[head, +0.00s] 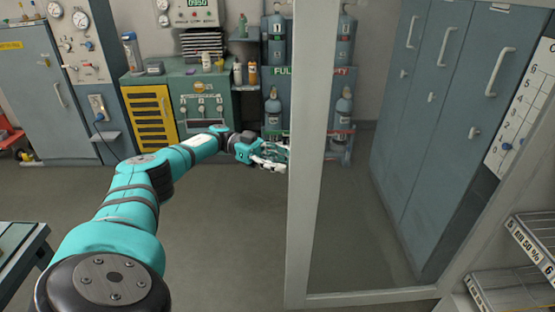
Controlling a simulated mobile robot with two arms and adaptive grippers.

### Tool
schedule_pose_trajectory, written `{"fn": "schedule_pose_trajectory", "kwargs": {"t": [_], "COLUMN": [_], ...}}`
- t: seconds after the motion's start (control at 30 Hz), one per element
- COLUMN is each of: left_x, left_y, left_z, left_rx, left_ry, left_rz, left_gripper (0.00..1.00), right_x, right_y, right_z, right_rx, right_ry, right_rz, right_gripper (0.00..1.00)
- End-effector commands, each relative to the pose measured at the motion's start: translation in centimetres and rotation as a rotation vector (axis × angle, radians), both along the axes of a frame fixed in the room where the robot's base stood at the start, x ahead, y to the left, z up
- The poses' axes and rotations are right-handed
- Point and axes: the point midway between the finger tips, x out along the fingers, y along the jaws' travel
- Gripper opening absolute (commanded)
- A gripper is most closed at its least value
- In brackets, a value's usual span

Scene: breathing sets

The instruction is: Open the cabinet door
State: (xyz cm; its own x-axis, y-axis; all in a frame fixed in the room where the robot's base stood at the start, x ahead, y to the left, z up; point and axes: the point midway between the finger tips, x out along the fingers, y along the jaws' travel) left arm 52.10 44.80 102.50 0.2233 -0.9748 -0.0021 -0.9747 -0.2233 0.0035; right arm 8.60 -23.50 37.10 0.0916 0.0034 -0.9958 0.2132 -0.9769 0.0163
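A glass door with a pale grey frame (312,150) stands upright at the centre right of the head view. Its bottom rail (370,298) runs right, toward wire shelves at the lower right, and the door appears to stand swung out from them. My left arm reaches in from the left. My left gripper (274,157) is beside the left edge of the door frame. Its fingertips are close to the frame, and I cannot tell whether they touch it. The fingers are small and partly overlapped, so their opening is unclear. My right gripper is not in view.
Wire shelves (535,243) with number labels are at the lower right. Tall blue-grey lockers (425,130) show behind the glass. Gas cylinders (272,110) and a green cabinet (203,105) stand at the back. The floor (230,235) between is clear.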

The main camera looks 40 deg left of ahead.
Motion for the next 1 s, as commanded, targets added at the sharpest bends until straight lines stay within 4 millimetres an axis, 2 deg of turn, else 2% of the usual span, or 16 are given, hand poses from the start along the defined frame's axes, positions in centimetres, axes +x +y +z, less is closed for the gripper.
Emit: {"fn": "schedule_pose_trajectory", "kwargs": {"t": [0.13, 0.3, 1.0], "left_x": [-0.2, -0.5, -0.5], "left_y": [1.4, 2.1, 2.2], "left_z": [0.0, 0.0, 0.0], "left_rx": [0.0, 0.001, 0.001], "left_ry": [-0.001, 0.0, 0.0], "left_rz": [0.002, 0.001, 0.001], "left_gripper": [0.38, 0.38, 0.38], "right_x": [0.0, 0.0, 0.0], "right_y": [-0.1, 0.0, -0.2], "right_z": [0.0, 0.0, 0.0], "right_rx": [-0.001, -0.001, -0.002], "right_ry": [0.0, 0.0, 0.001], "right_rz": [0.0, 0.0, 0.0], "right_gripper": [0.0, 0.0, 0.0]}}
